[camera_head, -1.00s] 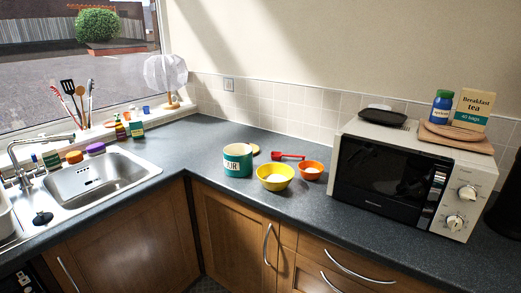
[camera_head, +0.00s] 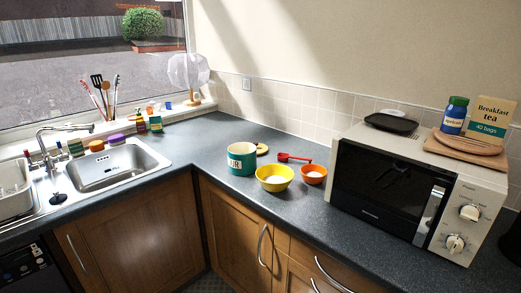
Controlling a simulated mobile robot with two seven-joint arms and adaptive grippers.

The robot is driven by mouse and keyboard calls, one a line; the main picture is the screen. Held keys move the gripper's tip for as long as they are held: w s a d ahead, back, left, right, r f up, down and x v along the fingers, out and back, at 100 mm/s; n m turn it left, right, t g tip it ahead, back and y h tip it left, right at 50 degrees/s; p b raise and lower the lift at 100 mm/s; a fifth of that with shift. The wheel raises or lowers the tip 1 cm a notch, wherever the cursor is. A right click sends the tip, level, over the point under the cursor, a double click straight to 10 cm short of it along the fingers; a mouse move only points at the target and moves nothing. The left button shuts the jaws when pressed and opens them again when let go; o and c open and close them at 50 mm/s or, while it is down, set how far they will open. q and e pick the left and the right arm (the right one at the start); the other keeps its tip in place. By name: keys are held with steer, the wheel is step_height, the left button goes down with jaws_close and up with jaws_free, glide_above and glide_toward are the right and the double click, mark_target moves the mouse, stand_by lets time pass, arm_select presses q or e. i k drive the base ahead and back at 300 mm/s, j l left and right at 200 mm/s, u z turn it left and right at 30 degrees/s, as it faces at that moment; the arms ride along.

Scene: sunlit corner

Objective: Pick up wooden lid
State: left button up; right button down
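The wooden lid (camera_head: 262,149) is a small round tan disc lying on the dark worktop. It sits just behind and to the right of the green flour canister (camera_head: 241,160), which partly hides it. The canister has a pale label with lettering and stands upright. Neither of my grippers shows in the head view.
A yellow bowl (camera_head: 274,179), an orange bowl (camera_head: 313,175) and a red scoop (camera_head: 294,158) lie right of the canister. A microwave (camera_head: 390,195) stands at the right, with a board and packets on top. A sink (camera_head: 120,165) is at the left. The worktop (camera_head: 210,145) left of the canister is clear.

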mark_target(262, 149)
steer(key=z, duration=0.35)
steer(key=i+j+z, duration=0.1)
steer(key=z, duration=0.25)
steer(key=i+j+z, duration=0.1)
steer(key=j+z, duration=0.4)
steer(key=z, duration=0.25)
steer(key=i+j+z, duration=0.2)
steer(key=j, duration=0.3)
steer(key=k+j+z, duration=0.2)
steer(key=j, duration=0.25)
steer(key=i, duration=0.1)
